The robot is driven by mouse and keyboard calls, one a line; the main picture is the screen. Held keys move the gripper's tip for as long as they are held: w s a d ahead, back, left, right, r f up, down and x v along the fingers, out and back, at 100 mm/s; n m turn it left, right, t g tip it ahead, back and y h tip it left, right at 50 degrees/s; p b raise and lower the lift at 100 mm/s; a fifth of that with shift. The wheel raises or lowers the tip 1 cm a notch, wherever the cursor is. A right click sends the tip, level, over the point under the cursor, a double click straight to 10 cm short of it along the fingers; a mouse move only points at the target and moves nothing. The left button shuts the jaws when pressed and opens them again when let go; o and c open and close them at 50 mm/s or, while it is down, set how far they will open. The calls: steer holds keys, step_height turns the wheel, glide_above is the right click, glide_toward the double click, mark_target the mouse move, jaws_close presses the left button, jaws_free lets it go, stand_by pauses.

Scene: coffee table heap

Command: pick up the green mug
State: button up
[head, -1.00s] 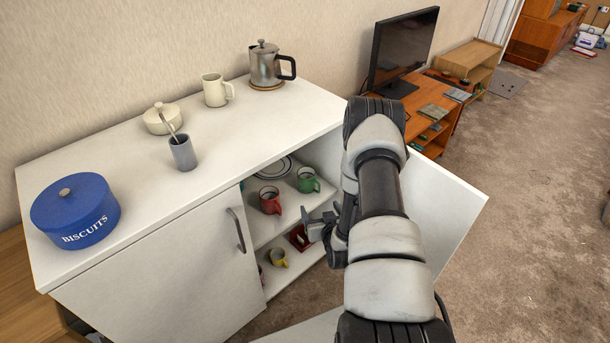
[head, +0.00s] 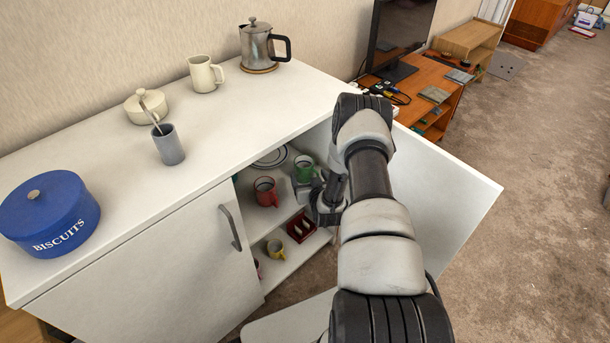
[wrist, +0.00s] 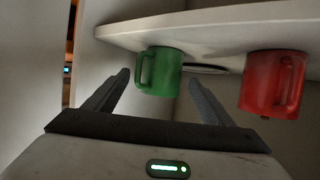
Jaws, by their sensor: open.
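The green mug (head: 304,166) stands upright on the upper shelf inside the open white cabinet, right of the red mug (head: 265,190). My gripper (head: 307,190) is open and empty, just in front of the green mug, and covers its lower part. In the wrist view, which appears upside down, the green mug (wrist: 159,72) shows between the two spread fingers, with its handle towards the camera and slightly left. Whether the fingertips reach past its near side I cannot tell. The red mug (wrist: 273,84) is outside the fingers, to the right.
A plate (head: 270,158) lies behind the mugs. A yellow mug (head: 275,249) and a red rack (head: 300,228) are on the lower shelf. The open cabinet door (head: 440,195) stands right of my arm. The cabinet top (head: 215,130) is close above, holding a biscuit tin (head: 48,213).

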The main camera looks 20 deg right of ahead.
mark_target(306, 173)
steer(key=shift+a+b+x, duration=0.15)
steer(key=shift+b+x, duration=0.4)
steer(key=shift+x, duration=1)
steer(key=shift+a+b+x, duration=0.15)
steer(key=shift+b+x, duration=0.35)
steer(key=shift+x, duration=1)
steer(key=c, duration=1.2)
steer(key=shift+c, duration=0.4)
steer(key=shift+r, duration=0.1)
